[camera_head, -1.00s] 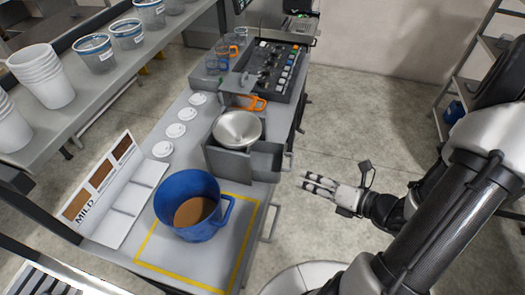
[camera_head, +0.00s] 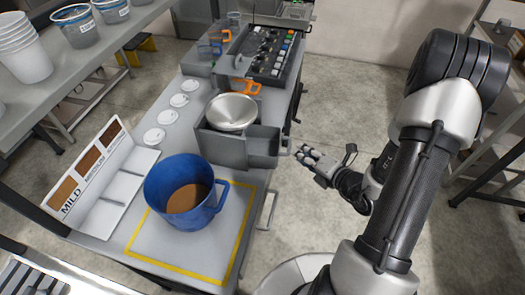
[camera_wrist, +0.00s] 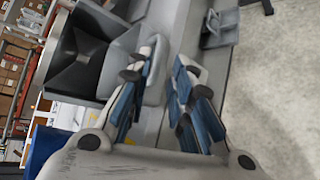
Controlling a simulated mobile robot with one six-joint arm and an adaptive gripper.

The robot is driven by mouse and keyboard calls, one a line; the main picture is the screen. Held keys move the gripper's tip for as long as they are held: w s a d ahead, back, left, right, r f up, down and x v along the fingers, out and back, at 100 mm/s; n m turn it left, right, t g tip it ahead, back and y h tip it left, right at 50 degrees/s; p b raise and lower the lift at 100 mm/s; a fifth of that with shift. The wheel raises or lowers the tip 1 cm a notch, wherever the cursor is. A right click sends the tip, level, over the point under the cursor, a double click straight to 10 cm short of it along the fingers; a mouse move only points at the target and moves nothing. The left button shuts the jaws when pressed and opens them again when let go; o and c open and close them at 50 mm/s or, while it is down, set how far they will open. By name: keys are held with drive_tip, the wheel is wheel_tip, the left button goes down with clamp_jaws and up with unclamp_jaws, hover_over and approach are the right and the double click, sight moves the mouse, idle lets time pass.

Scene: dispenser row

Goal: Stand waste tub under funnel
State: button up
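A grey open-topped tub (camera_head: 263,143) with a small side handle stands at the counter's right edge; it looks like the waste tub. It adjoins a grey square housing (camera_head: 222,148) that carries a round metal bowl (camera_head: 231,111), perhaps the funnel. I cannot tell how far the tub reaches beneath it. In the wrist view, a grey tub wall (camera_wrist: 122,70) shows beside a dark, sloped hopper (camera_wrist: 75,58). My gripper (camera_head: 307,157) is just right of the tub, beyond the counter edge. In the wrist view, its blue-padded fingers (camera_wrist: 166,80) are apart and empty.
A blue jug (camera_head: 183,190) with brown contents stands inside a yellow outline (camera_head: 160,260). White lids (camera_head: 154,136), an orange handle (camera_head: 246,86) and a button panel (camera_head: 268,60) line the counter. Open floor (camera_head: 345,110) lies to the right.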

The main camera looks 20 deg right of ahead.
drive_tip(key=b+x, duration=0.1)
drive_tip(key=x, duration=0.4)
drive_tip(key=shift+w+b, duration=0.25)
drive_tip(key=shift+b, duration=0.05)
drive_tip(key=shift+c, duration=0.2)
clamp_jaws()
